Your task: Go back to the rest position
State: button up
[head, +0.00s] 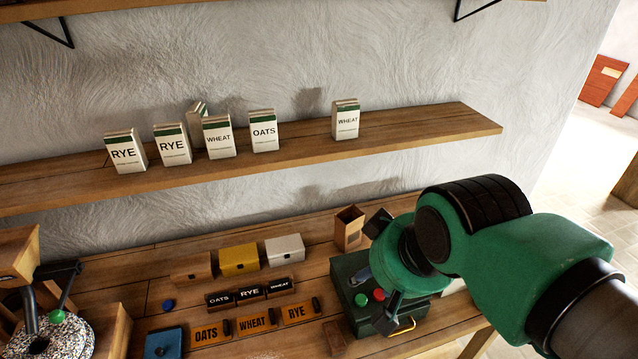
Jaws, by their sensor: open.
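My gripper (376,272) is at the end of my green arm, at the lower right of the head view. Its two dark fingers are spread apart and I see nothing held between them. It is above a dark green box (345,300) with a red and a green button, on the wooden bench (130,272). My wrist and arm hide part of this box and of the bench's right side. I cannot tell how high the gripper is above the box.
A wooden shelf (430,130) on the wall carries several grain cartons, with a WHEAT carton (346,120) apart at right. An open wooden box (349,228) stands beside my gripper. Small chests, including a yellow one (239,260), label blocks and a millstone (60,340) occupy the bench.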

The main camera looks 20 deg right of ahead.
notch_tip(320, 180, down, 3)
jog(key=b, duration=0.3)
jog(key=shift+f, duration=0.2)
